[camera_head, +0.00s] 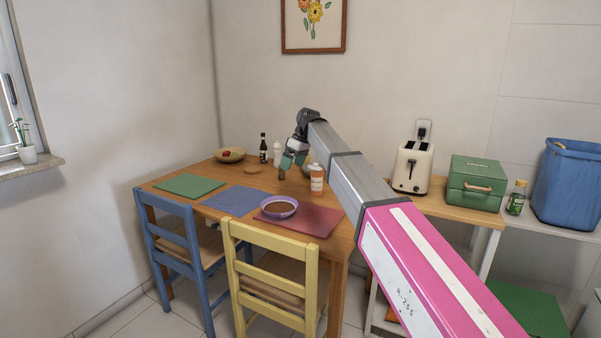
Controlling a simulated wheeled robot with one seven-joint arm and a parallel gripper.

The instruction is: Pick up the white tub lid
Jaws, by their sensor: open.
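I cannot make out a white tub lid in the head view. My gripper (291,162) is at the far end of my outstretched arm, over the back right part of the wooden table (164,196). It is open and points down. It is small in the picture, and I see nothing held in it. Something small and brownish shows just below the gripper; I cannot tell what it is. My arm and gripper hide part of the table's back right area.
A purple-rimmed bowl (279,213) sits on the red mat (318,222). Chairs stand in front. A toaster (411,167) and green box (474,185) are at right.

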